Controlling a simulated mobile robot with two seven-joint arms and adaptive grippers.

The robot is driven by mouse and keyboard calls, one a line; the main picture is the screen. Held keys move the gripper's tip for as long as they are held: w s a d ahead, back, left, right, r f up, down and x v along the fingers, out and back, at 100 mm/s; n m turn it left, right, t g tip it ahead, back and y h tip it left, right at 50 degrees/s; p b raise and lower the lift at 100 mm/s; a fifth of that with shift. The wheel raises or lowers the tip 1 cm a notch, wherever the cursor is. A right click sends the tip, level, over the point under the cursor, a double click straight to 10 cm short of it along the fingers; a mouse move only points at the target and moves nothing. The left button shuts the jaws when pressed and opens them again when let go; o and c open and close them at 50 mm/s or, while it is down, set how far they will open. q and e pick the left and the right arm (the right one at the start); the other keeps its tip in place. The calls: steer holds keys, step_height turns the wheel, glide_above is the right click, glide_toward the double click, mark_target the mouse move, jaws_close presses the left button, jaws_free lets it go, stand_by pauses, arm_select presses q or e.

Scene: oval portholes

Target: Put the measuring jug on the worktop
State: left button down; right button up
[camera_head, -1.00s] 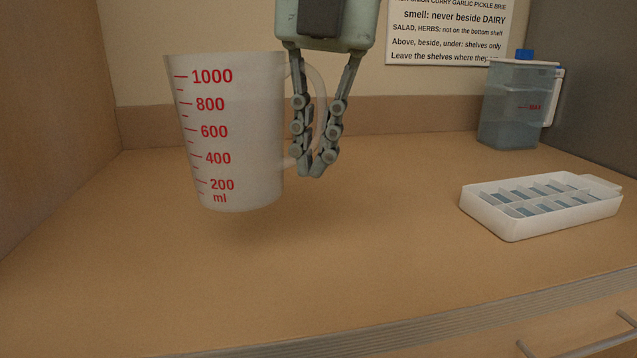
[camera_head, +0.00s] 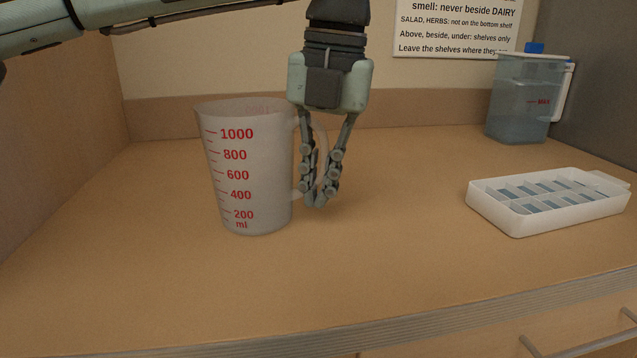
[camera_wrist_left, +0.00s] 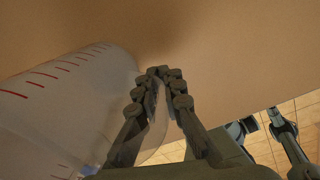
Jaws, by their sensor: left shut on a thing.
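The white translucent measuring jug (camera_head: 243,175) with red marks up to 1000 ml is upright at the left of the worktop (camera_head: 330,270) in the head view. My left gripper (camera_head: 317,200) is shut on the jug's handle, on the jug's right side. The jug's base looks at or very close to the wood surface; I cannot tell whether it touches. In the left wrist view the jug (camera_wrist_left: 70,110) lies to the left, and the gripper's fingers (camera_wrist_left: 160,75) close around the handle.
A white ice-cube tray (camera_head: 548,205) lies at the right of the worktop. A lidded water pitcher (camera_head: 520,98) stands at the back right, by the grey side wall. A printed notice (camera_head: 455,30) hangs on the back wall. The worktop's front and middle are clear.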

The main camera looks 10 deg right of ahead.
mark_target(324, 133)
arm_select(q)
steer(key=shift+f, duration=0.1)
steer(key=c, duration=1.6)
jaws_free()
steer(key=shift+c, duration=0.2)
arm_select(e)
steer(key=shift+w+r, duration=0.1)
steer(key=shift+r, duration=0.3)
arm_select(q)
steer(key=shift+r, duration=0.2)
step_height(324, 133, up, 2)
steer(key=shift+d+r, duration=0.1)
steer(key=shift+r, duration=0.05)
steer(key=r, duration=0.5)
steer(key=r+p, duration=0.1)
steer(key=r, duration=0.2)
steer(key=shift+s+d+r, duration=0.15)
steer(key=shift+s+d, duration=0.1)
steer(key=shift+d, duration=0.15)
steer(key=shift+d+r, duration=0.1)
steer(key=shift+r, duration=0.55)
arm_select(e)
steer(key=f, duration=0.2)
steer(key=shift+w+a+f, duration=0.15)
steer(key=shift+w+f, duration=0.05)
steer(key=shift+f, duration=0.15)
